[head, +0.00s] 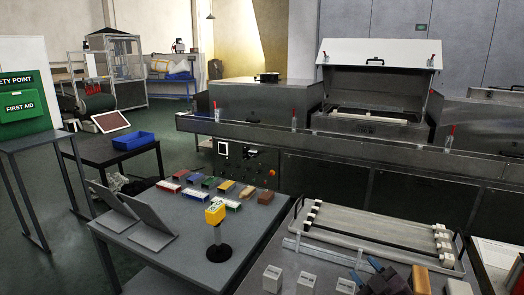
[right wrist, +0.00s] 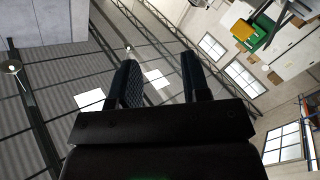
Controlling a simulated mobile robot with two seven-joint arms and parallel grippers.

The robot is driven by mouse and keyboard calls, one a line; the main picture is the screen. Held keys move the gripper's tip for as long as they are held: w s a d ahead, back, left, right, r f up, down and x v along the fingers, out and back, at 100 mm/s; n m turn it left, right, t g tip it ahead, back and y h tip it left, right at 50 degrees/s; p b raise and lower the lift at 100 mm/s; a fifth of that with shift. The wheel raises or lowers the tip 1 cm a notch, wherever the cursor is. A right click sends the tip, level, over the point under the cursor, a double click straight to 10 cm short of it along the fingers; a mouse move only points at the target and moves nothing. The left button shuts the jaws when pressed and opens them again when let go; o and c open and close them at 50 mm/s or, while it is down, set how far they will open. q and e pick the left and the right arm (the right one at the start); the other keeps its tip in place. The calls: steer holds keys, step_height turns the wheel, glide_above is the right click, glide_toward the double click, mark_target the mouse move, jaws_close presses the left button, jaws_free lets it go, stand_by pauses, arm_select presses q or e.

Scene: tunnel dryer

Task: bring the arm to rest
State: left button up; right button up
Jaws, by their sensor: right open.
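My right gripper (head: 366,271) shows at the bottom right of the head view, its blue fingers over the near end of the right-hand table. In the right wrist view its two dark fingers (right wrist: 162,82) stand apart with nothing between them. That camera looks past them at windows, beams and pale wall. My left gripper is not in the head view.
The grey table (head: 190,235) holds several coloured blocks and a yellow device (head: 215,213) on a black stand. The dryer (head: 375,110) stands behind, hood raised.

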steer(key=s+d+f+m+g+h, duration=0.1)
steer(key=s+f+m+g+h, duration=0.1)
steer(key=s+f, duration=0.8)
steer(key=s+d+f+m+g+h, duration=0.2)
steer(key=s+f+m+g, duration=0.2)
steer(key=s+f, duration=0.6)
steer(key=s+m, duration=0.2)
steer(key=s, duration=0.6)
steer(key=shift+s+d+f+m, duration=0.2)
steer(key=shift+s+f+m, duration=0.1)
steer(key=shift+f, duration=0.1)
